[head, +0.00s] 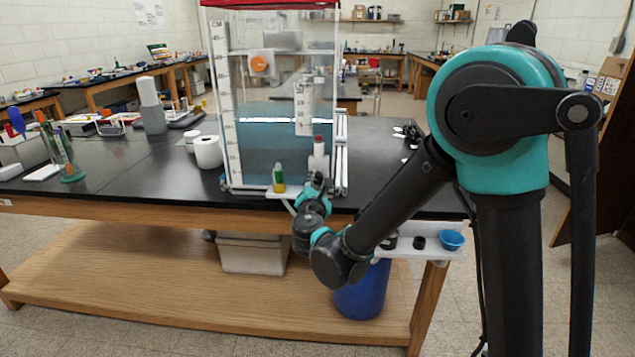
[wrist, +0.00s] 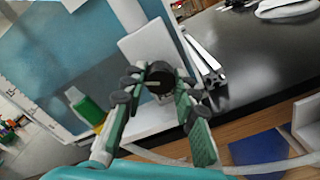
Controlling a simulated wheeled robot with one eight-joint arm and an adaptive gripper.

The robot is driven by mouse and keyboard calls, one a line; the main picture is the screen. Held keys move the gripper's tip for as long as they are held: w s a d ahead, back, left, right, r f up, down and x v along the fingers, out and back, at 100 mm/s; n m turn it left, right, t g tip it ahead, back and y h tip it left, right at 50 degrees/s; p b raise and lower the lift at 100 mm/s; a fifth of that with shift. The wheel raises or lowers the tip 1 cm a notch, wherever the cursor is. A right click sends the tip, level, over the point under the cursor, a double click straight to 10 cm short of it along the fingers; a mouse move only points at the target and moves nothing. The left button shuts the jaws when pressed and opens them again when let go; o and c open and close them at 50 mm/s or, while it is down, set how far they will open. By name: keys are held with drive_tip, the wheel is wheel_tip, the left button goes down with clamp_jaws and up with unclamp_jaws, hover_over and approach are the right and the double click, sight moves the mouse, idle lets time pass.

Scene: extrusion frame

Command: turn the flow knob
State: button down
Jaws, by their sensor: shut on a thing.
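The flow knob (wrist: 160,77) is round and black with a pale pointer line, seen in the wrist view in front of a white plate (wrist: 145,44) at the water tank (wrist: 78,47). My gripper (wrist: 159,98) has green fingers on either side of the knob and is shut on it. In the head view my gripper (head: 316,186) is at the lower right front of the tank (head: 270,120), which holds blue water. The knob is hidden behind my gripper there.
A small green and yellow bottle (head: 279,178) stands close to the left of my gripper; it also shows in the wrist view (wrist: 90,110). A pale tube (wrist: 245,167) runs below the fingers. A white shelf with a blue bowl (head: 452,240) is at the right.

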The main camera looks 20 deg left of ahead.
drive_tip(key=n, duration=0.4)
drive_tip(key=shift+f+n, duration=0.1)
drive_tip(key=shift+n, duration=0.3)
idle(0.4)
drive_tip(key=c, duration=1.2)
unclamp_jaws()
drive_tip(key=shift+s, duration=0.1)
drive_tip(key=v, duration=1.1)
drive_tip(key=shift+s+d, duration=0.2)
drive_tip(key=shift+s, duration=0.2)
